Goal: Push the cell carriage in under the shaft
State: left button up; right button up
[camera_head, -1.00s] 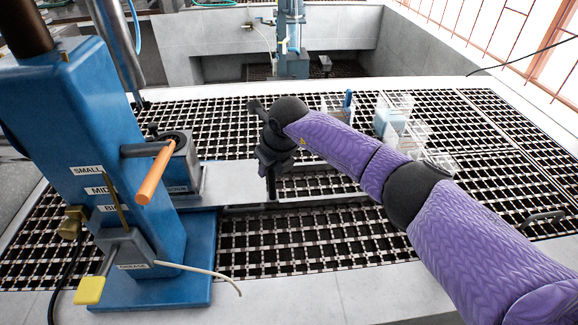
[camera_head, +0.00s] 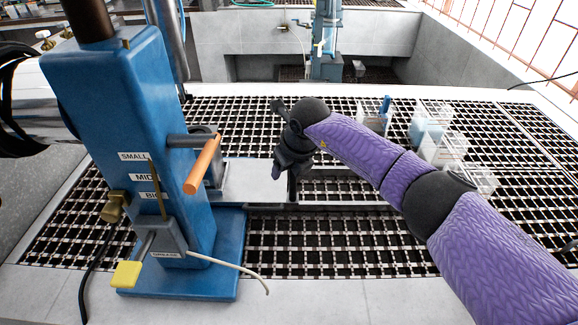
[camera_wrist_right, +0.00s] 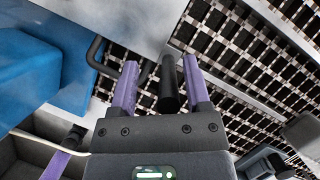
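The blue flotation machine (camera_head: 120,95) stands at the left, with size labels and an orange-tipped lever (camera_head: 203,165). A grey metal slide (camera_head: 250,180) reaches right from it and seems to be part of the cell carriage. A grey-blue block (camera_head: 212,150), partly hidden behind the lever, sits at its machine end. My right gripper (camera_head: 290,170) points down at the slide's right end. In the right wrist view, its purple fingers (camera_wrist_right: 160,85) are apart, with an upright black bar (camera_wrist_right: 168,88) between them and a gap on the left. The shaft over the carriage is not clearly seen. My left gripper is not in view.
Black grating (camera_head: 340,245) covers the bench around the slide. Several clear containers (camera_head: 430,125) stand at the back right. A yellow-ended lever (camera_head: 127,274) and a pale hose (camera_head: 230,270) are at the machine's front. A bent black rod (camera_wrist_right: 97,60) is beside the left finger.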

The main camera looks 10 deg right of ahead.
jog(key=shift+d, duration=0.1)
jog(key=shift+s+r, duration=0.15)
jog(key=shift+r, duration=0.2)
jog(key=p+v, duration=0.2)
jog(key=v, duration=0.7)
jog(key=shift+s, duration=0.1)
